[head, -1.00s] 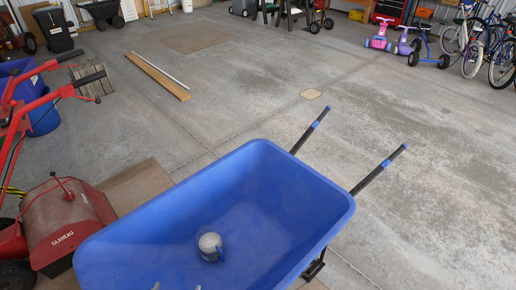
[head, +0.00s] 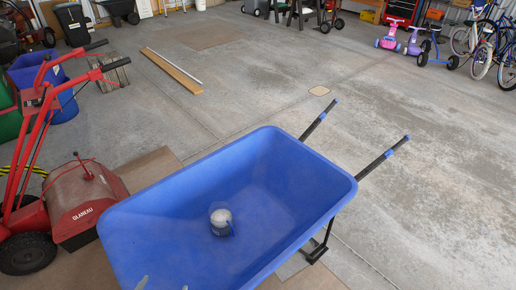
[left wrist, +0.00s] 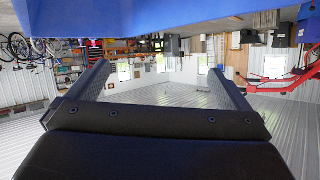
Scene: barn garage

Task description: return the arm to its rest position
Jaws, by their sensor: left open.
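My left gripper (head: 142,283) shows in the head view only as a small grey tip at the bottom edge, in front of the near wall of the blue wheelbarrow tub (head: 165,215). In the left wrist view my left gripper (left wrist: 160,70) shows two dark fingers wide apart with nothing between them. That view looks upside down, with the blue tub edge (left wrist: 130,15) across its top. A small round white and grey cup-like object (head: 221,219) rests on the tub floor, apart from the gripper. The rest of the left arm is out of the head view. My right gripper is not seen.
A red tiller (head: 90,205) stands close at the left of the wheelbarrow. The wheelbarrow handles (head: 355,145) reach up and right. A wooden plank (head: 170,70) lies further off. Bikes and ride-on toys stand at the far right. The concrete floor at right is clear.

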